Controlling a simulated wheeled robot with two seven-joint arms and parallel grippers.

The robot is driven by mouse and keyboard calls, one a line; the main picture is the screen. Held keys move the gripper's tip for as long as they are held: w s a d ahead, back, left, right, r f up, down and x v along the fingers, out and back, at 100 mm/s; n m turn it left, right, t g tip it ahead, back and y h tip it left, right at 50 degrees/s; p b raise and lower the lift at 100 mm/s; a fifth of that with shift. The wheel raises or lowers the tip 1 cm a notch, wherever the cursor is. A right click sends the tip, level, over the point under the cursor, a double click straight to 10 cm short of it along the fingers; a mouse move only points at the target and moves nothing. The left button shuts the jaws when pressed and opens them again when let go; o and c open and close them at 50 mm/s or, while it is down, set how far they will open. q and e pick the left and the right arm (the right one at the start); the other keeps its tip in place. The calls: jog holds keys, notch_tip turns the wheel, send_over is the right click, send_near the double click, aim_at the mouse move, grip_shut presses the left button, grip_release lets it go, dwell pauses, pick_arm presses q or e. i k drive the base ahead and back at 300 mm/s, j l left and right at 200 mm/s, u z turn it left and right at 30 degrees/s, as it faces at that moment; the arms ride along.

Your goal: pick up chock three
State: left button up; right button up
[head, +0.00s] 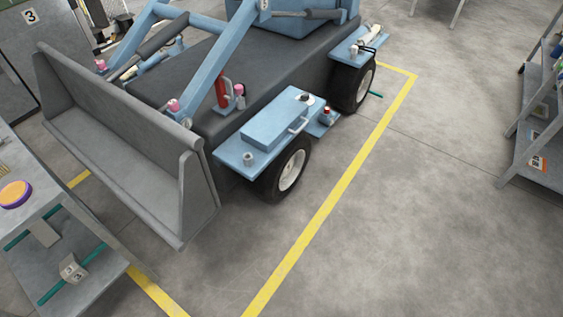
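A small grey chock-like block (76,271) sits on the lower shelf of the grey cart at the bottom left. It bears a pale label with a dark mark that looks like a 3, too small to read surely. Another grey piece (45,234) lies on the same shelf, partly hidden by the cart's top. Neither of my grippers is in the head view.
The grey cart (28,193) carries a purple and orange round item (15,194). A blue loader (262,135) with a grey bucket (130,150) stands inside yellow floor lines (330,190). Shelving (530,140) stands at right. The floor at lower right is clear.

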aim_at(73, 270)
jog(key=u, duration=2)
